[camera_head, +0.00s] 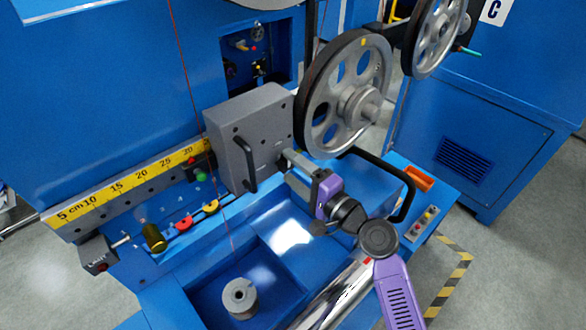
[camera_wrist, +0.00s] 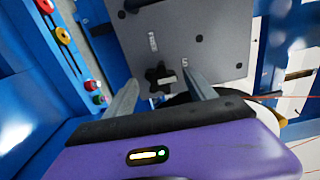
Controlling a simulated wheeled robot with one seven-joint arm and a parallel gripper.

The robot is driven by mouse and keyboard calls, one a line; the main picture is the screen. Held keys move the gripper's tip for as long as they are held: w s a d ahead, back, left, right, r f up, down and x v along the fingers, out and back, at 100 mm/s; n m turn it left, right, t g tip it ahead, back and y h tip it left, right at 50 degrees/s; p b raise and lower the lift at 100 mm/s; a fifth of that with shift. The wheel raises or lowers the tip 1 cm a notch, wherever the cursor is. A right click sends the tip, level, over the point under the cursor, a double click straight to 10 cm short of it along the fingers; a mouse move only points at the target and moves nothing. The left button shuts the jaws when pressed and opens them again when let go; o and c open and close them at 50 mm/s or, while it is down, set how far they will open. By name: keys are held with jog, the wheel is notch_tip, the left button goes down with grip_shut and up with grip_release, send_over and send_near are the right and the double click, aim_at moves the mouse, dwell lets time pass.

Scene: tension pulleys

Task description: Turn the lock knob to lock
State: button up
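The lock knob (camera_wrist: 159,75) is a small black star-shaped knob on the face of the grey box (camera_wrist: 215,35). Small white labels sit on the face above it and to its right. My gripper (camera_wrist: 163,80) is open in the wrist view, one finger on each side of the knob in the picture. I see no clear contact, and the depth gap cannot be told. In the head view, my gripper (camera_head: 285,157) is at the right face of the grey box (camera_head: 232,115); the knob is not clearly visible there.
A large spoked pulley (camera_head: 345,95) stands close behind my gripper. A black handle (camera_head: 247,165) juts from the box, and a black rail (camera_head: 405,190) curves beside my arm. A yellow ruler (camera_head: 130,185) runs left. A spool (camera_head: 240,298) sits in the blue tray.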

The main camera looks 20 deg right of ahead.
jog(key=shift+s, duration=0.1)
jog(key=b+v, duration=0.2)
jog(key=v, duration=0.5)
jog(key=shift+s, duration=0.25)
jog(key=shift+d+r, duration=0.1)
